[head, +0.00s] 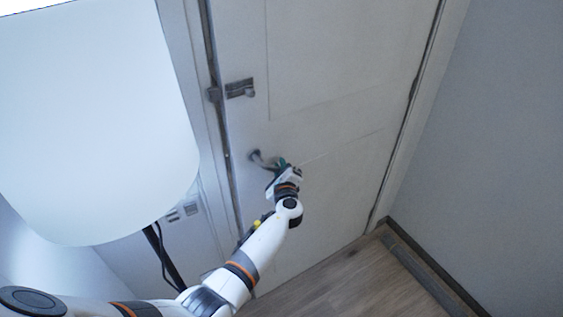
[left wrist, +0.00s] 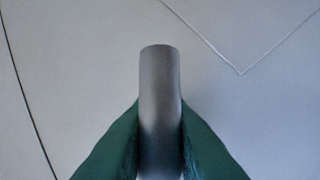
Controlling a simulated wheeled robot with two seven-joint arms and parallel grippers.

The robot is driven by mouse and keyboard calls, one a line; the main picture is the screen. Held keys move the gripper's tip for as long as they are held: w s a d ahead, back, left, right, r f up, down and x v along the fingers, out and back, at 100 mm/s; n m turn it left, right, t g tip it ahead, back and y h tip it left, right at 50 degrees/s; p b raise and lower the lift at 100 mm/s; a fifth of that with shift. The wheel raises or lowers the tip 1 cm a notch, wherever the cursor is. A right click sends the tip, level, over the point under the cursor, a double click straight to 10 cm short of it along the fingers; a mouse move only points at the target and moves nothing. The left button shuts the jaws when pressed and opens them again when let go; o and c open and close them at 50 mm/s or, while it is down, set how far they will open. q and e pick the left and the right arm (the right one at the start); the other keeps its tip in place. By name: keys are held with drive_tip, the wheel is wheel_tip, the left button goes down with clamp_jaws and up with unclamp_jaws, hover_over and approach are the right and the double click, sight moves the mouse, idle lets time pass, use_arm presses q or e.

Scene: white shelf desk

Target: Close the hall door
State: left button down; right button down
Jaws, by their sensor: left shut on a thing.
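The hall door (head: 335,75) is a white panelled door in the middle of the head view, standing in its frame or very near it; a dark line runs along its left edge. Its lever handle (head: 258,157) is at the left side of the door. My left gripper (head: 279,167) is at the handle. In the left wrist view its green fingers are shut on the grey metal handle (left wrist: 160,100), one on each side, with the door's white face behind. My right gripper is not in view.
A metal latch (head: 240,89) sits above the handle at the door's left edge. A large white lampshade (head: 90,120) on a dark stand (head: 162,255) fills the left. A grey wall (head: 500,140) is at the right. Wooden floor (head: 350,283) is clear below the door.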

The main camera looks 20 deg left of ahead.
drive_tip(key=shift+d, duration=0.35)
use_arm(q)
drive_tip(key=shift+w+a+b, duration=0.45)
drive_tip(key=shift+a, duration=0.25)
drive_tip(key=c, duration=1.3)
unclamp_jaws()
drive_tip(key=shift+c, duration=0.2)
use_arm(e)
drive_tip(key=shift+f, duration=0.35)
use_arm(q)
drive_tip(key=v, duration=1.2)
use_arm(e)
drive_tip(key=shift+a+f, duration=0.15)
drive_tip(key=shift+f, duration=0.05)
use_arm(q)
drive_tip(key=shift+s+a, duration=0.1)
drive_tip(key=shift+a, duration=0.05)
